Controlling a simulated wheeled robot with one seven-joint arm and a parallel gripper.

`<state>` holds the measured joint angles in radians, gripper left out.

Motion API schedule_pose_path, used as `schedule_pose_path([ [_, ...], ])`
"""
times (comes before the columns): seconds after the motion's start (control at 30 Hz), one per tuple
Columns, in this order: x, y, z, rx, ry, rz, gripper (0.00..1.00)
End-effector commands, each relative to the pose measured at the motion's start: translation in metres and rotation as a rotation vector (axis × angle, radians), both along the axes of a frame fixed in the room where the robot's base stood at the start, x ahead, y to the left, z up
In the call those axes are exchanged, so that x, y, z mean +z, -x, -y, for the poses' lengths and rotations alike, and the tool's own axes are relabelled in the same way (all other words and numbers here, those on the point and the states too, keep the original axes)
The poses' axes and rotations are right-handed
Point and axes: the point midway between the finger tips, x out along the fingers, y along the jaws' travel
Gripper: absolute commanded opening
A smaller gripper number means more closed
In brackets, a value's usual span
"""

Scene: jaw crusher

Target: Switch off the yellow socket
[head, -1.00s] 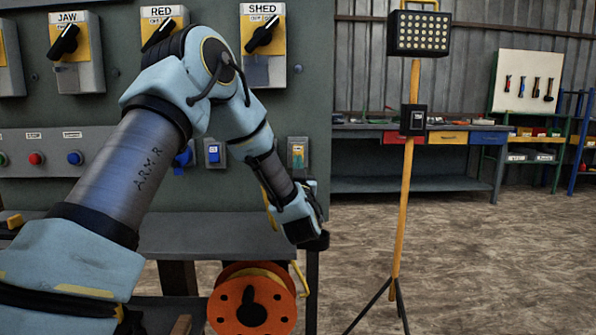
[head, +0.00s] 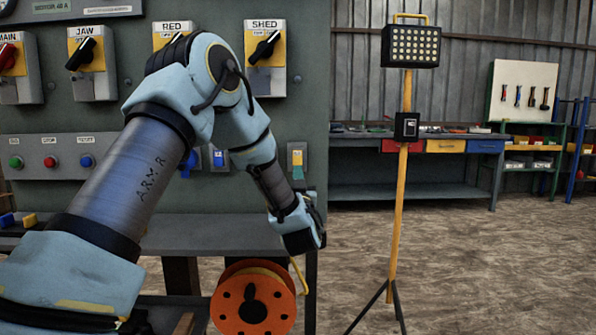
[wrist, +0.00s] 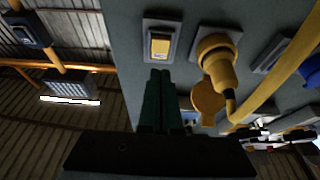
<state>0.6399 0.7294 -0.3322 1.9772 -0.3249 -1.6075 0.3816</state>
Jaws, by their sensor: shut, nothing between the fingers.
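The yellow socket (wrist: 216,55) is on the grey panel in the wrist view, with a yellow plug and cable in it. A yellow flap (wrist: 208,101) hangs below it. In the head view my arm hides the socket. A yellow rocker switch (wrist: 160,46) in a grey frame sits to the left of the socket; it also shows in the head view (head: 297,157). My gripper (wrist: 162,75) is shut and empty. Its dark green fingertips are just below the switch in the wrist view. I cannot tell whether they touch the panel. The rocker's on or off position is unclear.
A blue switch (head: 219,157) is left of the yellow one. Rotary switches, including SHED (head: 265,46), are above. A grey shelf (head: 215,238) and an orange cable reel (head: 252,298) are below. A lamp stand (head: 401,200) is to the right, with open floor around it.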

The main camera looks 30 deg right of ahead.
Motion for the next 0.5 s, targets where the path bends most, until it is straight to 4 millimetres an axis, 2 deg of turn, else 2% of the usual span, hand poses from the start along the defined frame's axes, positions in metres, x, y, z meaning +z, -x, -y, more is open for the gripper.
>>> schedule_pose_path([
  [0.5,-0.042,0.051,-0.024,0.0,0.0,-0.001,0.0],
])
